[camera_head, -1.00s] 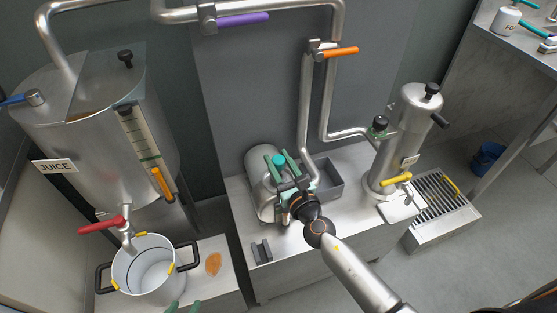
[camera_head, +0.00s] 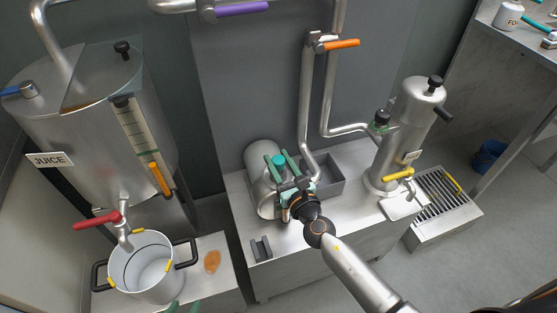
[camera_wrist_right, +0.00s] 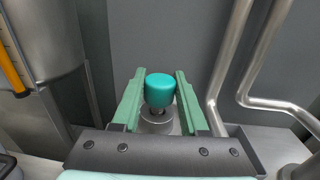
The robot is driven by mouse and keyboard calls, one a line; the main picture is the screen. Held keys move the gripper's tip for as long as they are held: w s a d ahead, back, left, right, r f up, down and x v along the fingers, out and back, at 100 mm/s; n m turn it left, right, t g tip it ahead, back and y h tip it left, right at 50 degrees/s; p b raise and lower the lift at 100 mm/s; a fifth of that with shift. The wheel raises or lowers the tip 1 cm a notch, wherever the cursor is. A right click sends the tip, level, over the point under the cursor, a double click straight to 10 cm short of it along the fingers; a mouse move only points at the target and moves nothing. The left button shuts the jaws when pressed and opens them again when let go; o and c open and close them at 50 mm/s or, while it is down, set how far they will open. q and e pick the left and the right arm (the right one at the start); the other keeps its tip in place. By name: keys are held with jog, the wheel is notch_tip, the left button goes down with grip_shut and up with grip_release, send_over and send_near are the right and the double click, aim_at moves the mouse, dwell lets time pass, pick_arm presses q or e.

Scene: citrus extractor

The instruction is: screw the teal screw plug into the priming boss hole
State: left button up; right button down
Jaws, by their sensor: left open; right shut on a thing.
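The teal screw plug (camera_head: 279,160) stands upright over the rounded metal pump body (camera_head: 262,155) on the bench. In the right wrist view the plug (camera_wrist_right: 160,90) has a teal cap and a thin metal shank reaching down to a round metal boss (camera_wrist_right: 156,124). How deep the shank sits in the hole cannot be told. My right gripper (camera_head: 284,161) is shut on the plug, its green fingers on both sides of the cap. My left gripper (camera_head: 184,307) shows only green fingertips at the bottom edge, apart and empty.
A grey open bin (camera_head: 328,182) stands right of the pump, with steel pipes (camera_head: 308,110) behind. A small dark bracket (camera_head: 261,247) lies in front. A white pot (camera_head: 146,272) stands under the juice tank (camera_head: 85,150). A steel cylinder (camera_head: 400,140) stands at the right.

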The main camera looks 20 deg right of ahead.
jog(key=shift+f+b, duration=0.4)
jog(key=shift+f, duration=0.1)
jog(key=shift+c, duration=1.8)
grip_release()
jog(key=s+d, duration=0.1)
jog(key=s, duration=1.1)
jog(key=shift+s+d+b, duration=0.2)
jog(key=shift+b, duration=0.15)
